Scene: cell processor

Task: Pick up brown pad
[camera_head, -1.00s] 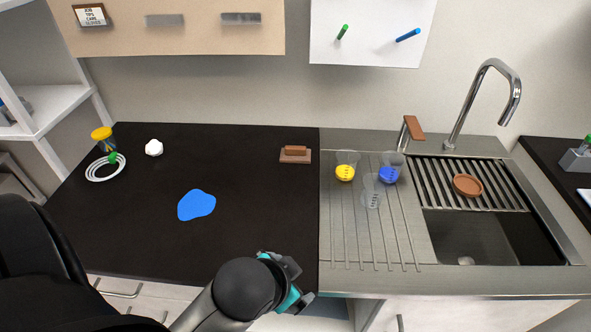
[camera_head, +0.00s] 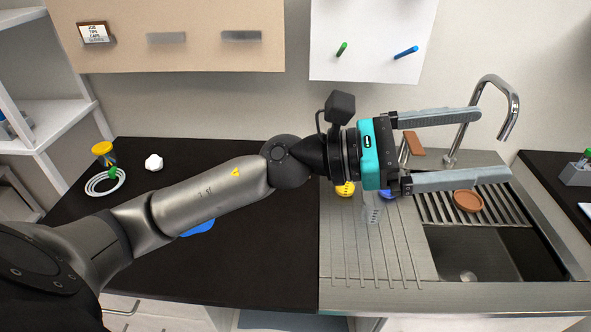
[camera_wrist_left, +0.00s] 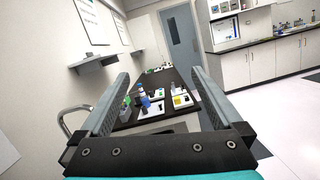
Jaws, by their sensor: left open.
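A round brown dish-like piece (camera_head: 468,201) lies on the slatted rack over the sink in the head view. A brown block with a raised top, seen earlier on the black counter beside the steel drainboard, is now hidden behind my left arm. My right gripper is in neither view.
A faucet (camera_head: 503,95) rises near the fingers. Beakers with yellow (camera_head: 345,189) and blue contents stand on the drainboard (camera_head: 365,265), partly covered. A blue patch (camera_head: 198,228), white lump (camera_head: 153,162) and white coil (camera_head: 104,181) lie on the black counter (camera_head: 250,265).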

